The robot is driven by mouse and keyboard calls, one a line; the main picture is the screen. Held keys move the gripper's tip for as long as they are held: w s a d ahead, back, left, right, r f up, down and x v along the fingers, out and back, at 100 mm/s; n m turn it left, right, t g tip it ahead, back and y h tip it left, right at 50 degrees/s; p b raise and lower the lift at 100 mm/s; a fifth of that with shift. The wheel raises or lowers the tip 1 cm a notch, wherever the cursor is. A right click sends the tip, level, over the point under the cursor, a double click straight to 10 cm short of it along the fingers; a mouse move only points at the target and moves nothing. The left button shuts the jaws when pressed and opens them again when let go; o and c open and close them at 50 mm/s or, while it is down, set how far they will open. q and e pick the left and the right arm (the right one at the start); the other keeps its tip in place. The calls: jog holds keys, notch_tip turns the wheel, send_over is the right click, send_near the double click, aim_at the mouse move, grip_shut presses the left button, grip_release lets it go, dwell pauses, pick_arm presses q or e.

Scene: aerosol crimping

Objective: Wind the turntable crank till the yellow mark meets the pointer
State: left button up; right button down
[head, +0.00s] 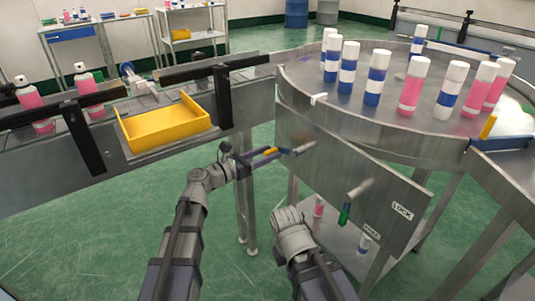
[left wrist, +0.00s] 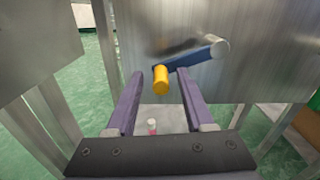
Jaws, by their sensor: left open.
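The turntable (head: 390,112) is a round steel table at the right, with white, blue and pink cans on top. A small yellow piece (head: 488,126) stands at its right rim, and a small white tab (head: 318,99) sits at its left rim; I cannot tell which is mark or pointer. The crank has a yellow handle (left wrist: 161,79), a blue arm (left wrist: 189,60) and a silver hub (left wrist: 219,48) on the steel front panel. My left gripper (head: 266,155) is open, its fingers (left wrist: 160,74) on either side of the yellow handle. My right arm's wrist shows; its jaws do not.
A green-handled lever (head: 346,211) sticks out of the panel near a LOCK label (head: 402,211), close to my right wrist. A yellow tray (head: 165,125) and pink bottles (head: 87,87) are on the left bench. The green floor (head: 110,225) at the left is clear.

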pick_arm(q)
jog(key=shift+w+d, duration=0.1)
jog(key=shift+d, duration=0.05)
jog(key=shift+c, duration=0.2)
grip_shut()
dwell(1.2)
